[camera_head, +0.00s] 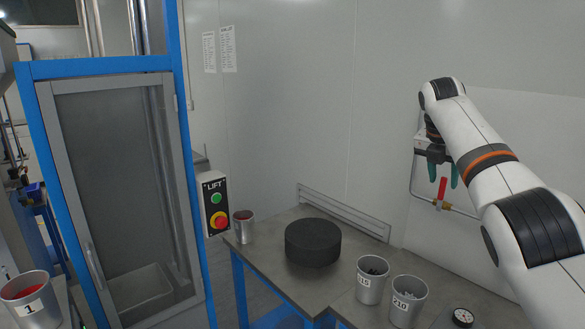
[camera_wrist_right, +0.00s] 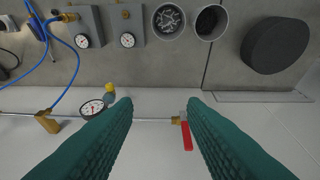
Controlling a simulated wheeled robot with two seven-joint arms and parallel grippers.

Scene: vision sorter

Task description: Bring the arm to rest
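My right arm (camera_head: 491,157) is white with black joints and an orange band. It reaches in from the right edge, raised above the table's right part. My right gripper (camera_head: 443,174) has two green fingers pointing down, set apart with nothing between them. In the right wrist view the ribbed green fingers (camera_wrist_right: 160,104) are also apart and empty, with wall and a red-handled valve (camera_wrist_right: 186,135) behind them. My left gripper does not show in either view.
The grey table (camera_head: 270,257) holds a black round block (camera_head: 313,242), cups marked 15 (camera_head: 371,285) and 210 (camera_head: 406,301), and a cup at its far left corner (camera_head: 244,229). A LIFT button box (camera_head: 215,204) stands beside a blue-framed door (camera_head: 120,190). Pipework with gauges (camera_wrist_right: 92,107) runs along the wall.

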